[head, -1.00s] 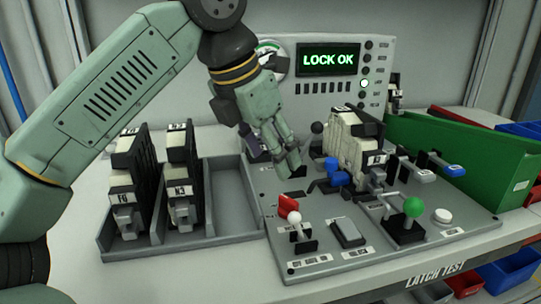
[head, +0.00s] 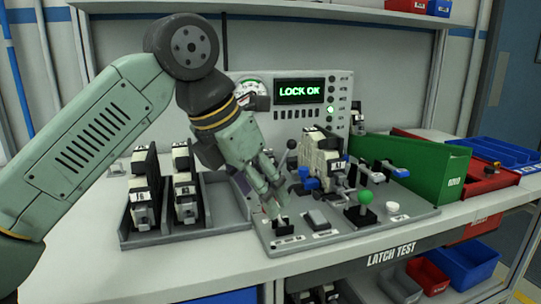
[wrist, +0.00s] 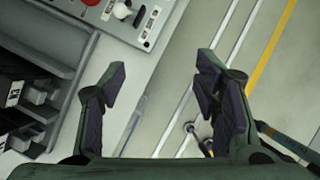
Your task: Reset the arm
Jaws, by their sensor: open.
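My gripper (head: 271,196) hangs over the front left part of the latch test panel (head: 340,238) in the head view. In the wrist view my gripper (wrist: 160,95) is open, with its two dark-padded fingers wide apart and nothing between them. My arm comes in from the left, bent at the elbow and pointing down to the panel. Beyond the fingers the wrist view shows the panel's edge (wrist: 125,40) and the floor. In the head view the fingers cover part of the panel's red lever area.
The panel's display (head: 303,91) reads LOCK OK. A latch unit (head: 322,155) stands in the panel. A grey tray (head: 175,238) with two units is on the left. A green bin (head: 420,165) stands at the right.

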